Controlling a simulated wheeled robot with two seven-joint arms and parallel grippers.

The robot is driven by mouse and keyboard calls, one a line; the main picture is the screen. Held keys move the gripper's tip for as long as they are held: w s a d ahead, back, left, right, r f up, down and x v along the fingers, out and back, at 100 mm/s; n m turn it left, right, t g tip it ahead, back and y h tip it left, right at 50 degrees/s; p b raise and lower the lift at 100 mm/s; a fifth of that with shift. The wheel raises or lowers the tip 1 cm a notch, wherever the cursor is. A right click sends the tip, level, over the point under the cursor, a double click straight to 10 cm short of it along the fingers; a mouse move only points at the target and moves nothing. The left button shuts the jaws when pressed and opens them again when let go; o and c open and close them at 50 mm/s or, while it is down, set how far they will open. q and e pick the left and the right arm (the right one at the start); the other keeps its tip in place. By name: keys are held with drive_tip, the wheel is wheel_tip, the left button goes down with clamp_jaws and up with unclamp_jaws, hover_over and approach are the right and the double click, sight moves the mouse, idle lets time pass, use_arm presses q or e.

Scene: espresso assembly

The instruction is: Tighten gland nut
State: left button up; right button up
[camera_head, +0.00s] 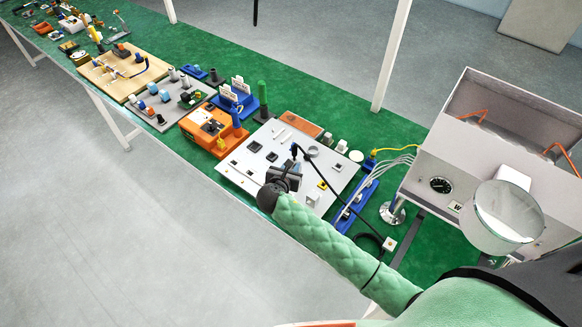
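My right arm comes in from the lower right in a green quilted sleeve. Its dark gripper (285,176) is over the front part of a light grey board (338,180). The fingers are small and partly hidden by the wrist, so I cannot tell whether they are open or shut or hold anything. I cannot make out a gland nut. My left gripper is not in view.
A grey box-shaped machine (428,205) with a dial stands at right. A blue rack (350,213) lies beside the board. An orange unit (200,137) and other fixtures line the green bench (328,104) to the left. The bench's front edge is close to the gripper.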

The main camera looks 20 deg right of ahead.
drive_tip(key=shift+w+d+r, duration=0.1)
drive_tip(key=shift+r, duration=0.05)
drive_tip(key=o, duration=0.7)
